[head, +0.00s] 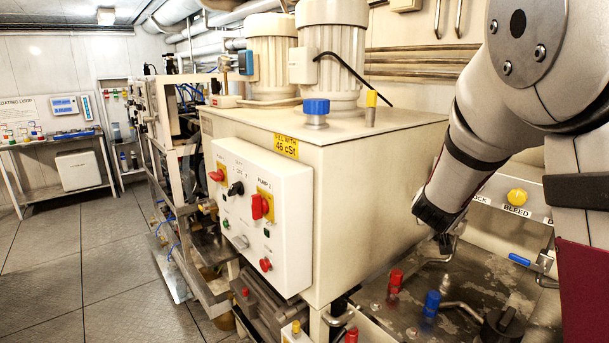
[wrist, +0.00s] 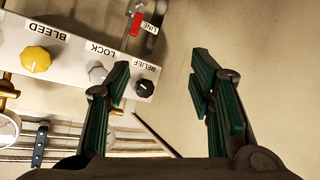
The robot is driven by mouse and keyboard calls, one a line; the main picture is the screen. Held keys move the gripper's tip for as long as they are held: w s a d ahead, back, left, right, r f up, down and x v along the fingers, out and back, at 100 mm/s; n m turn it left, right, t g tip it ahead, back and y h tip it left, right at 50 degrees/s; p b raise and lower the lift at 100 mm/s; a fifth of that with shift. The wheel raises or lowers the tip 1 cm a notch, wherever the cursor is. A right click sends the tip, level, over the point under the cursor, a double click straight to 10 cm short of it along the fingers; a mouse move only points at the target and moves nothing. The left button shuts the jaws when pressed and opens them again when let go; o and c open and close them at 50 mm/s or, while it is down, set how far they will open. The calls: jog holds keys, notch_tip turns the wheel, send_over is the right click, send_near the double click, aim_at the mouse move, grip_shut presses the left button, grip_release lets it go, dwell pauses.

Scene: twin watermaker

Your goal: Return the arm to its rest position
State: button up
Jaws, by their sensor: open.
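My gripper (wrist: 160,85) shows in the wrist view with its two green-padded fingers spread wide apart and nothing between them. In the head view my arm comes in from the upper right and reaches down beside the large cream tank cabinet (head: 375,175); the fingers are hidden there behind the wrist. In the wrist view the white panel (wrist: 75,58) lies close to the left finger, with a yellow BLEED knob (wrist: 36,59), a grey LOCK knob (wrist: 97,73) and a black RELIEF knob (wrist: 144,88). No contact with these knobs can be made out.
A white pump control box (head: 262,215) with red switches is on the cabinet's front. Red (head: 395,281) and blue (head: 432,303) fittings stand on the dirty deck below my wrist. A red LINE lever (wrist: 136,24) sits above the panel. Open floor (head: 90,255) lies at left.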

jog(key=s+a+r+n+g+y, duration=0.1)
jog(key=s+a+r+y, duration=0.25)
jog(key=s+a, duration=0.4)
jog(key=s+a+r+n+g+y, duration=0.15)
jog(key=s+a+y, duration=0.35)
jog(key=s, duration=0.6)
jog(key=s+f+g+h, duration=0.1)
jog(key=s+g, duration=0.3)
jog(key=s, duration=1.6)
jog(key=shift+s+f+m+h, duration=0.35)
jog(key=shift+s+h, duration=0.05)
jog(key=shift+h, duration=0.25)
jog(key=shift+o, duration=0.6)
